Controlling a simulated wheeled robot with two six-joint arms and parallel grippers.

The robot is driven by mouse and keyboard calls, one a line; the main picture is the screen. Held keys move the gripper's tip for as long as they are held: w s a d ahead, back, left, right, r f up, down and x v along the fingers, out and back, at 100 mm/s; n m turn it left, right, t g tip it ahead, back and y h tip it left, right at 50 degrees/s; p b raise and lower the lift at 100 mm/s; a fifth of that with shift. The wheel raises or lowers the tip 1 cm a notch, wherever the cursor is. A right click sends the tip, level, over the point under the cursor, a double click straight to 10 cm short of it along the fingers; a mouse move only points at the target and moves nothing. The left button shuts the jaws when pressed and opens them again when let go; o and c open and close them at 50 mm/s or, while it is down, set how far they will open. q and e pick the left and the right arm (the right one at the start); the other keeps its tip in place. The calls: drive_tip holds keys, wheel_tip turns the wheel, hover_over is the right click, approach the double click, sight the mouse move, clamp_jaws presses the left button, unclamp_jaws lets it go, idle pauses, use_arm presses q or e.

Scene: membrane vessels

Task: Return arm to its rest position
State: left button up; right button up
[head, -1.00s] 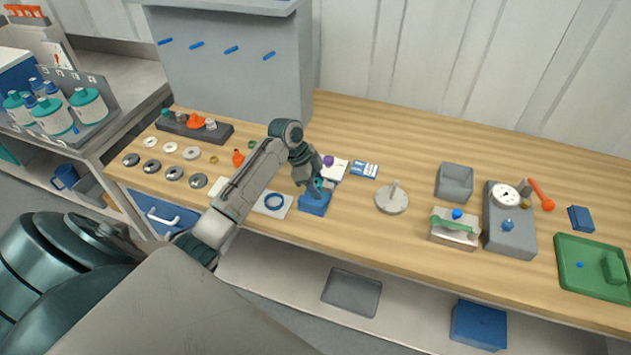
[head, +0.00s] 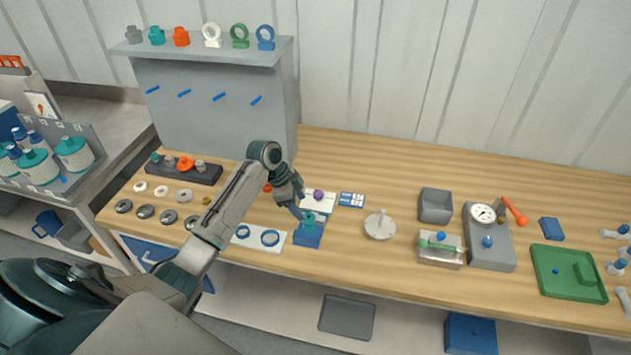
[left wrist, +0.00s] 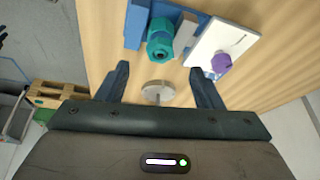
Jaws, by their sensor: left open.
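My left arm reaches in from the left in the head view. Its gripper (head: 299,208) is open and empty, just above and left of a blue block (head: 306,239) with a teal fitting (head: 309,219) on top. The teal fitting (left wrist: 160,40) lies beyond the fingertips, against the blue block (left wrist: 136,22). A white card (left wrist: 213,48) with a purple piece (left wrist: 221,63) is beside it. My right gripper does not show.
Near the arm are a white plate with blue rings (head: 254,240), a round grey stand (head: 380,226) and a grey bin (head: 435,205). A dial device (head: 490,240) and green tray (head: 569,275) are farther right. A shelf panel (head: 215,100) rises behind. The back middle of the table is clear.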

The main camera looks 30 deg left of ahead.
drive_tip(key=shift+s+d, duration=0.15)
